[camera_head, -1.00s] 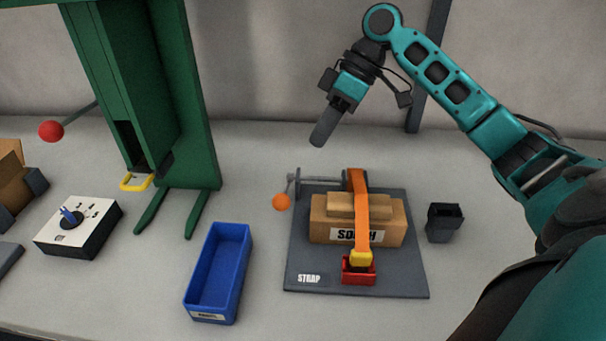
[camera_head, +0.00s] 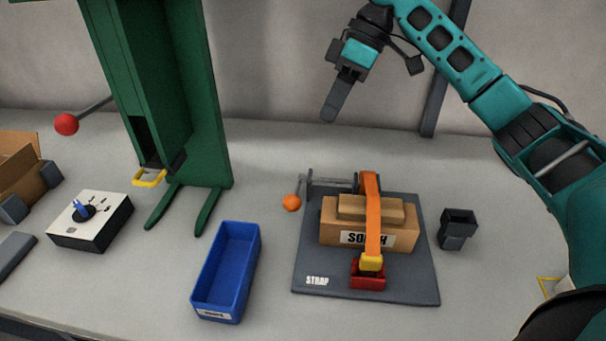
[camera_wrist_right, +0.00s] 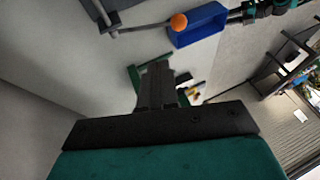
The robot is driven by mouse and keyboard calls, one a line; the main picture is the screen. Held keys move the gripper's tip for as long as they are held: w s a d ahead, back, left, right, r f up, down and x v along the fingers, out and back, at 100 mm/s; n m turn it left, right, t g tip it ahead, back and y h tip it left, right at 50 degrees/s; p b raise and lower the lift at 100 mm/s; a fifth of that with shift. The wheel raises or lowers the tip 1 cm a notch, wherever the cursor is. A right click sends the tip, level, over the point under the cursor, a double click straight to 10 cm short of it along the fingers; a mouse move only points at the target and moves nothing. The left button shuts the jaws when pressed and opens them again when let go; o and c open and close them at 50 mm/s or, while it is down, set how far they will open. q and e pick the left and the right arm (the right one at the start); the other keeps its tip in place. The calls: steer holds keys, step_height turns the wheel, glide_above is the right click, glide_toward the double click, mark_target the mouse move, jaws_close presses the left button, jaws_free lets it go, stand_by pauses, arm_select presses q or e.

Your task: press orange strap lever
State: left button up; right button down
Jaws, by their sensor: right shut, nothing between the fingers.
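The strap lever is a thin grey rod ending in an orange ball knob (camera_head: 292,202), at the back left corner of the grey STRAP board (camera_head: 318,262). The knob also shows in the right wrist view (camera_wrist_right: 179,21). An orange strap (camera_head: 373,220) runs over a brown cardboard box (camera_head: 335,232) to a red buckle base (camera_head: 368,281). My right gripper (camera_head: 330,114) is shut and empty, behind and above the lever, apart from it. Its closed fingers (camera_wrist_right: 156,84) point away from the wrist camera. My left gripper is not in view.
A blue bin (camera_head: 228,272) stands left of the board. A green press frame (camera_head: 170,100) with a red knob rises at the back left. A white dial box (camera_head: 92,220) sits further left. A small dark holder (camera_head: 457,228) stands right of the board. Table behind the lever is clear.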

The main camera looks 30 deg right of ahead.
glide_above(297, 189)
steer(key=d, duration=0.2)
step_height(297, 189, down, 9)
steer(key=shift+s+a+f+b, duration=0.2)
steer(key=shift+s+a+f, duration=0.3)
steer(key=shift+s+a, duration=0.2)
steer(key=shift+s+a+f+b, duration=0.2)
steer(key=shift+s+a+f, duration=0.35)
steer(key=shift+s, duration=0.2)
steer(key=shift+d, duration=0.1)
